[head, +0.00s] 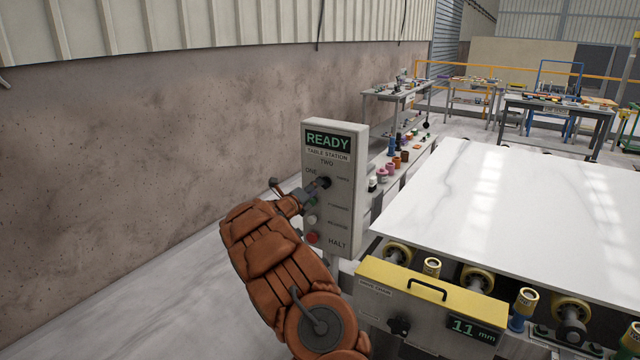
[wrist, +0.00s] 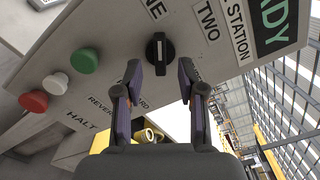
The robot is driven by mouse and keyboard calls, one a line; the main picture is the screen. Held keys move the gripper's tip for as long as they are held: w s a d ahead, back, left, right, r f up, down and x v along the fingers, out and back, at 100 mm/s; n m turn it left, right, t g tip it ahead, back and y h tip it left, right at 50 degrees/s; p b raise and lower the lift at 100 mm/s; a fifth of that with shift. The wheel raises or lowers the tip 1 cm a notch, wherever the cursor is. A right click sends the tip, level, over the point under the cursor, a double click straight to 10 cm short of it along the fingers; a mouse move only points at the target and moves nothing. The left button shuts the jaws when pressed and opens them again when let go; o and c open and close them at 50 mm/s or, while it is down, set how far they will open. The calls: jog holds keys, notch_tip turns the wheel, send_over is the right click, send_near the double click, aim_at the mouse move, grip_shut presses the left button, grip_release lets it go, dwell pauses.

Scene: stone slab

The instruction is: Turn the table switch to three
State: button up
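The table switch is a black rotary knob (head: 323,183) on the upright grey panel (head: 347,215) marked TABLE STATION. It also shows in the wrist view (wrist: 158,50), where its white line runs toward the ONE label. TWO shows beside it; THREE shows in the head view, but my right finger seems to cover it in the wrist view. My gripper (wrist: 160,72) is open and empty, its two fingertips just short of the knob and on either side of it in the picture. I see no contact. In the head view my gripper (head: 297,199) is at the panel's left edge, partly hidden.
Below the knob are a green button (wrist: 84,61), a white button (wrist: 56,83) and a red button (wrist: 34,100) by HALT. The READY display (head: 328,141) is above. A white slab (head: 480,220) and a yellow-topped box (head: 440,290) stand to the right; a wall is at left.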

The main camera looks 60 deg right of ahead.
jog(key=shift+d+p, duration=0.6)
jog(key=shift+d, duration=1.25)
grip_shut()
